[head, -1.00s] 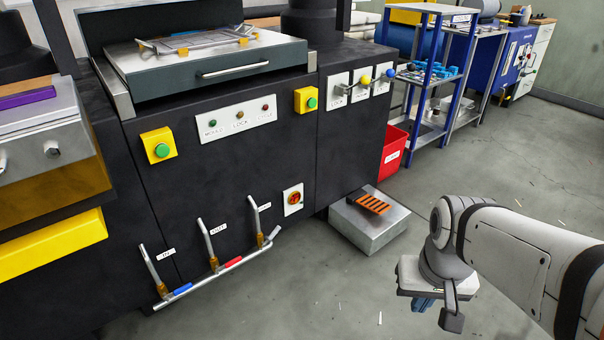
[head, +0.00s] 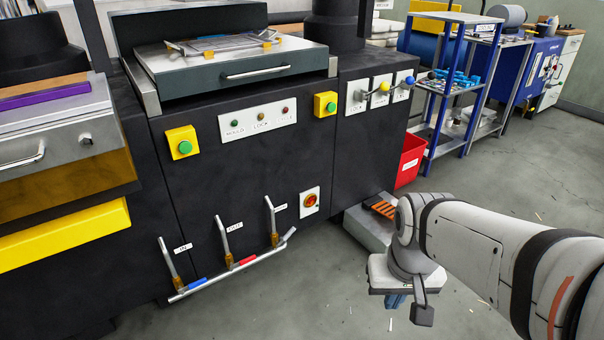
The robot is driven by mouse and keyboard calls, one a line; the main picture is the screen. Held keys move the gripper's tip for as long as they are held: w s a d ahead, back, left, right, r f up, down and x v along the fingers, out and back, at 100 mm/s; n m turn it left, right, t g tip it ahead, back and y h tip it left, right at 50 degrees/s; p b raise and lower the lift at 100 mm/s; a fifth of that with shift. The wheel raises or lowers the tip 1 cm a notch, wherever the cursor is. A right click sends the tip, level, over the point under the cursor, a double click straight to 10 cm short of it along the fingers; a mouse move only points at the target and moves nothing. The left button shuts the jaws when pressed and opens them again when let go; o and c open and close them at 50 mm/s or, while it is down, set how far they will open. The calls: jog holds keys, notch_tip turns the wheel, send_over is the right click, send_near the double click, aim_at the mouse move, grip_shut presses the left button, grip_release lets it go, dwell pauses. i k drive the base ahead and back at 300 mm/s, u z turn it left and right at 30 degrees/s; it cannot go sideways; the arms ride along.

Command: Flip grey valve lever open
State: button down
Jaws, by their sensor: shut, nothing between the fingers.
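Three brass valves sit on vertical pipes low on the black machine front, joined by a horizontal pipe. The right one, under a small label, has a short grey lever (head: 287,236) lying roughly along the pipe; it is small, so its exact angle is hard to tell. A red lever (head: 243,262) is on the middle valve and a blue lever (head: 196,284) on the left valve. My gripper (head: 396,300) points down at the lower right, apart from the valves and to their right. Its blue fingers show only partly below its pale body, shut and empty.
A red rotary switch (head: 310,201) sits above the grey lever. A metal box (head: 362,229) with an orange grate (head: 381,207) stands on the floor, partly behind my arm. A red bin (head: 410,160) is beyond it. The floor before the valves is clear.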

aim_at(293, 229)
jog(key=z, duration=0.05)
jog(key=i, duration=0.95)
jog(key=u, duration=0.05)
